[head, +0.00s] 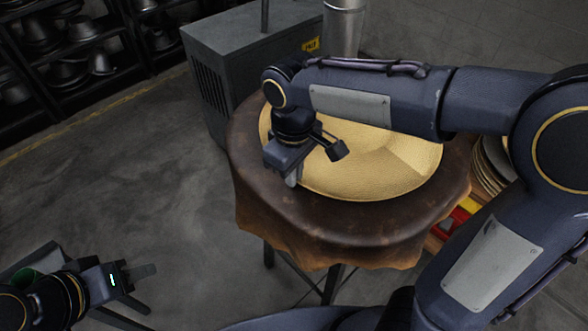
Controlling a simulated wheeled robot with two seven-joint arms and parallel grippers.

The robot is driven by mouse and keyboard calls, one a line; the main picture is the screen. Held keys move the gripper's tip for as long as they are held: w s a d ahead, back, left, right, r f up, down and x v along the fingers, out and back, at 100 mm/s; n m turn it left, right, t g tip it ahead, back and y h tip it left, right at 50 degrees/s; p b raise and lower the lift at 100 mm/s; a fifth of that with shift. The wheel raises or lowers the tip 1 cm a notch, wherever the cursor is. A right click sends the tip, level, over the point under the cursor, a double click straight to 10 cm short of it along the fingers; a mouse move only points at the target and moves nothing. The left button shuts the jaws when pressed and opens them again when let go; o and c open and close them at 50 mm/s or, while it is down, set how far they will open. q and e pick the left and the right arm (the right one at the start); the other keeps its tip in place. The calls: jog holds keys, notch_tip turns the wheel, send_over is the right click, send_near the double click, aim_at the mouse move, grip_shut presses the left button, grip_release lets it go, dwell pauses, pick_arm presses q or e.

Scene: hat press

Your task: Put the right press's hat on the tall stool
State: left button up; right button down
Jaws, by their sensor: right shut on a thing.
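A straw-coloured hat (390,175) with a wide brim lies on the tall stool (330,222), which has a round top covered in dark brown leather hanging over its edge. My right gripper (304,166) is at the left side of the hat, pointing down, and is shut on its brim. My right arm crosses over the hat and hides part of it. My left gripper (146,286) is at the lower left, open and empty, well apart from the stool and hat.
A grey cabinet machine (255,60) with a metal pipe (343,25) stands behind the stool. Dark shelves (75,55) with metal hat forms are at the back left. Stacked discs (490,165) lie right of the stool. The floor at left is clear.

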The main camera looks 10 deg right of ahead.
jog(key=c, duration=1.5)
grip_release()
jog(key=shift+c, duration=0.2)
jog(key=shift+r, duration=0.15)
notch_tip(320, 180, up, 12)
jog(key=p, duration=0.2)
jog(key=s+d+f+m+y, duration=0.1)
jog(key=s+d, duration=0.1)
jog(key=d, duration=0.1)
jog(key=s+d+f+m+t+y, duration=0.1)
jog(key=s+d, duration=0.1)
jog(key=d, duration=0.1)
jog(key=s+d+f+m+y, duration=0.1)
jog(key=s+d+f+m, duration=0.1)
jog(key=d, duration=0.1)
jog(key=shift+s, duration=0.1)
jog(key=s+f+m, duration=0.1)
jog(key=s+d+f+m+t, duration=0.1)
jog(key=s, duration=0.1)
jog(key=s+d+f+t+y, duration=0.1)
jog(key=shift+s+f+m, duration=0.25)
jog(key=shift+s+m, duration=0.15)
jog(key=s+f+m+t, duration=0.1)
jog(key=f, duration=0.1)
jog(key=s+f+m+t, duration=0.1)
jog(key=s+m, duration=0.1)
jog(key=shift+s+d+f, duration=0.1)
jog(key=shift+d+f, duration=0.05)
jog(key=shift+f, duration=0.25)
